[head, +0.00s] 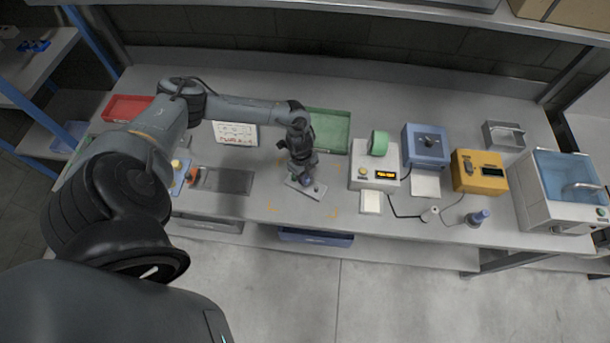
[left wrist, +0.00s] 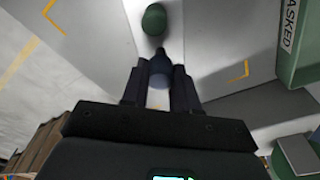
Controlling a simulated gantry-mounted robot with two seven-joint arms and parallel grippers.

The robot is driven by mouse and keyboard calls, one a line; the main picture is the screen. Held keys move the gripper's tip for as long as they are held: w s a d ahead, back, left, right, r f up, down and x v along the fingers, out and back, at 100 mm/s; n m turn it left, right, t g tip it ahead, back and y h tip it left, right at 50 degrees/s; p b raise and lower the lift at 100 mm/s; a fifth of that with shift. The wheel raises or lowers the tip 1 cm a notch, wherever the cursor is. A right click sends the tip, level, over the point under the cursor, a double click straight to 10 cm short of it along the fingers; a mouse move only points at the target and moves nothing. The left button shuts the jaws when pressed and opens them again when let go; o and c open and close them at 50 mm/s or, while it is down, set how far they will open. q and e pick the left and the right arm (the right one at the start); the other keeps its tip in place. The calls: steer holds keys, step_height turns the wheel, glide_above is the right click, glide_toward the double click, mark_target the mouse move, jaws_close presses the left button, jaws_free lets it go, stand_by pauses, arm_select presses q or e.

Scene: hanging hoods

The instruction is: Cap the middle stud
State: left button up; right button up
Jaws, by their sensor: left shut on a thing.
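My left gripper (head: 305,180) points down over a small light plate (head: 291,184) near the front middle of the bench. In the left wrist view the fingers (left wrist: 160,88) are shut on a small dark blue-grey piece (left wrist: 160,66), which looks like a cap. Just beyond it a rounded green piece (left wrist: 154,20) stands on the light plate (left wrist: 198,50). The fingers and the held piece hide what is under them, so I cannot tell whether the held piece touches a stud. My right gripper is out of view.
A green tray (head: 342,128) is behind the gripper; its wall with the word MASKED shows in the left wrist view (left wrist: 291,60). A white box with a display (head: 374,178), a blue box (head: 425,146) and a yellow box (head: 478,171) stand to the right. A red tray (head: 128,108) is far left.

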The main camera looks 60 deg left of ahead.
arm_select(q)
steer(key=shift+f+b, duration=0.9)
steer(key=shift+f, duration=0.6)
stand_by(0.6)
steer(key=o, duration=1.1)
